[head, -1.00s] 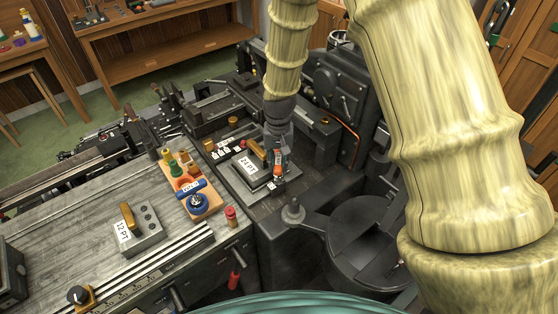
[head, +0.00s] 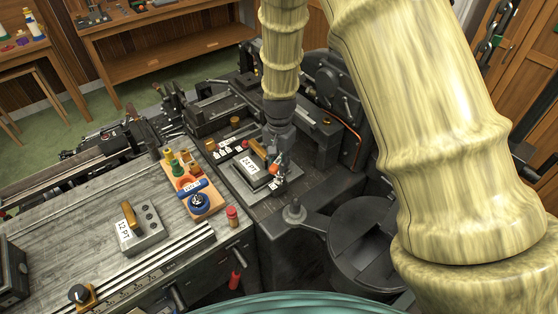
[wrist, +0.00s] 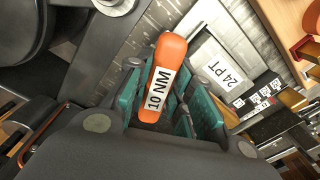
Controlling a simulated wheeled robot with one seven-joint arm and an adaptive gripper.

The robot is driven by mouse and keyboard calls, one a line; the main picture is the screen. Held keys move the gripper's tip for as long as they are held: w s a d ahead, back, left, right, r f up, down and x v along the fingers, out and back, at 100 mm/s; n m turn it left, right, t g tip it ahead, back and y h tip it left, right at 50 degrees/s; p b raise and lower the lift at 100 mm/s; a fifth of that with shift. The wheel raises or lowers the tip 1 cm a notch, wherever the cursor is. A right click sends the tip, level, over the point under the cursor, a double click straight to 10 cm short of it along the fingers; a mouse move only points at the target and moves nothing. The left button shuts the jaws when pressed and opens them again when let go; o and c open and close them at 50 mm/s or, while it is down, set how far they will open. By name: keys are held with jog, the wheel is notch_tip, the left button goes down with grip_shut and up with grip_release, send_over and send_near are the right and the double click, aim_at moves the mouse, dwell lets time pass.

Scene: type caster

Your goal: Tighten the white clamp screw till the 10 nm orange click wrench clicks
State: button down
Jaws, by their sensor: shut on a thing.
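My gripper (head: 279,158) is low over the machine bed, next to the block labelled 24 PT (head: 249,168). In the wrist view its teal finger pads (wrist: 160,105) are shut around the orange click wrench (wrist: 171,52), whose white label reads 10 NM. The wrench's orange end also shows beside the fingers in the head view (head: 274,169). The 24 PT label shows just right of the wrench in the wrist view (wrist: 219,69). I cannot make out the white clamp screw; the wrench and gripper cover the spot beneath them.
A wooden rack (head: 209,205) with a blue-handled tool (head: 191,188) stands left of the gripper. A block labelled 12 PT (head: 146,237) sits on the grey bench. A knobbed lever (head: 294,212) and a round black pan (head: 362,232) are at the front right.

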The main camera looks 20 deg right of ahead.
jog(key=shift+r, duration=0.3)
jog(key=shift+r, duration=1.3)
jog(key=shift+r, duration=1.95)
jog(key=c, duration=1.9)
grip_release()
grip_shut()
